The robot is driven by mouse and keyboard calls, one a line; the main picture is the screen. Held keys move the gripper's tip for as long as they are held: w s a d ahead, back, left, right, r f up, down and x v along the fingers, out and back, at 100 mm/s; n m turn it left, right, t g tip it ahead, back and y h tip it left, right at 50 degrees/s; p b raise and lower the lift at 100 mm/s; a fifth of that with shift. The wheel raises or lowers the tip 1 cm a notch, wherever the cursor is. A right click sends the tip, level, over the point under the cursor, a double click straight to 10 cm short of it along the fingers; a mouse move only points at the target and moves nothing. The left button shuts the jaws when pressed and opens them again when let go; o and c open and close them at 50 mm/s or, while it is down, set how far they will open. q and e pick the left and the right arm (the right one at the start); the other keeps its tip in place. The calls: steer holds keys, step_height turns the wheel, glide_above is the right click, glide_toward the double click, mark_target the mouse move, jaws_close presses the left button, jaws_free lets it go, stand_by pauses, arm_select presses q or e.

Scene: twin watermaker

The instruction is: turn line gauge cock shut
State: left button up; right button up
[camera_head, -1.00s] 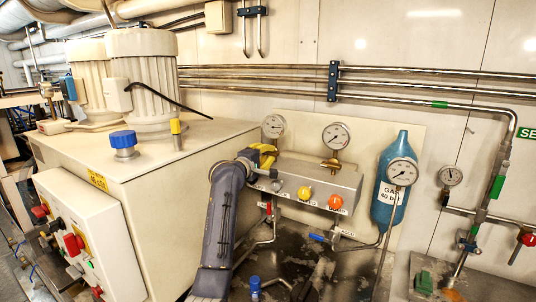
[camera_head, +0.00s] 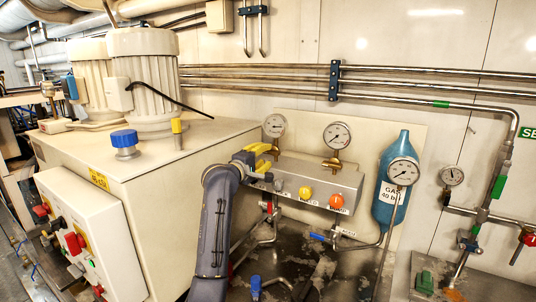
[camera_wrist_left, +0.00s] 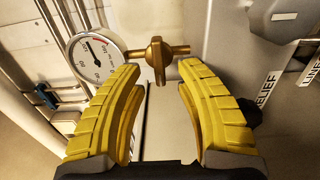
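The brass gauge cock (camera_wrist_left: 157,60) shows in the left wrist view, with its handle across the pipe line in the picture. The line gauge (camera_wrist_left: 95,56) with a white dial is to its left; in the head view the gauge (camera_head: 274,125) stands above the manifold's left end. My left gripper (camera_head: 262,157) has yellow fingers and is at that end of the manifold. In the left wrist view the gripper (camera_wrist_left: 159,82) is open and empty, one finger on each side of the cock, with gaps. In the head view the cock cannot be made out. My right gripper is not in view.
The grey manifold (camera_head: 290,178) carries a yellow knob (camera_head: 305,191) and an orange knob (camera_head: 336,201). A second gauge (camera_head: 337,135) stands on it to the right. A blue gas bottle (camera_head: 389,200) is further right. The cream tank (camera_head: 130,180) is on the left.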

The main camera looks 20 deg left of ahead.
arm_select(q)
steer(key=shift+v, duration=2.35)
steer(key=shift+r, duration=0.1)
